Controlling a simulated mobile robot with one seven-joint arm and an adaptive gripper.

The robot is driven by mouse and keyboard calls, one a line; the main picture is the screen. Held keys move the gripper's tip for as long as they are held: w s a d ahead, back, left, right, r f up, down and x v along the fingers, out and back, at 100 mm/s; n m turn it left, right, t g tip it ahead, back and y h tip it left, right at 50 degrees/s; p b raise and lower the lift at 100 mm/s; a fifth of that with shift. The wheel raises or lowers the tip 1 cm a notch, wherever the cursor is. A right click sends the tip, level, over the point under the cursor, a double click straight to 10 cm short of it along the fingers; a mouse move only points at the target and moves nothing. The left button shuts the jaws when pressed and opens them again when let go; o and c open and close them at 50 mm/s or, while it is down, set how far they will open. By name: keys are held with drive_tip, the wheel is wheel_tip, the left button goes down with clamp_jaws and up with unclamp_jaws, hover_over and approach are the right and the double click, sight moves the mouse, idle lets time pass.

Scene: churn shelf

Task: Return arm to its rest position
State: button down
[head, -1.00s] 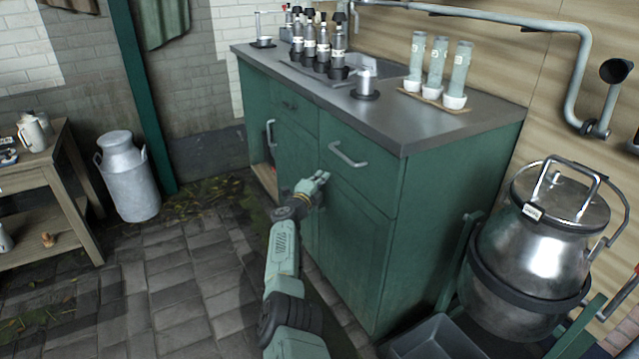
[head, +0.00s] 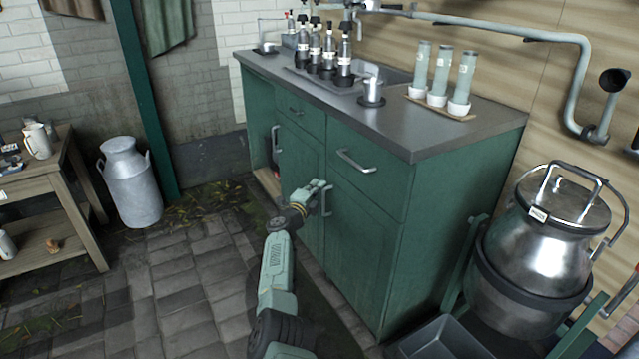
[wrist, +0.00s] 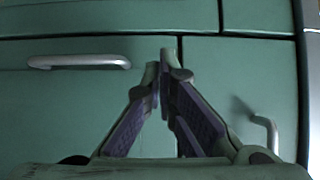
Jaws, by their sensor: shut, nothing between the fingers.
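My gripper (head: 317,188) is in front of the green cabinet (head: 368,255), beside the vertical handle (head: 327,200) of a lower door. It also shows in the wrist view (wrist: 163,62), where its fingertips meet and nothing is between them. In that view a bar handle (wrist: 80,62) lies to the left of the fingers and another handle (wrist: 265,132) to the right. Whether the fingers touch the cabinet front cannot be told. My arm reaches up from the bottom of the head view.
A metal milk churn (head: 545,235) stands at the right, with a dark tray (head: 440,340) beside it. Bottles and tubes stand on the counter (head: 420,130). A milk can (head: 130,183) and wooden table (head: 85,205) are at the left. The paved floor between is largely clear.

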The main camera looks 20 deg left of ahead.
drive_tip(key=s+a+p, duration=0.1)
drive_tip(key=s+a, duration=0.5)
drive_tip(key=s, duration=0.1)
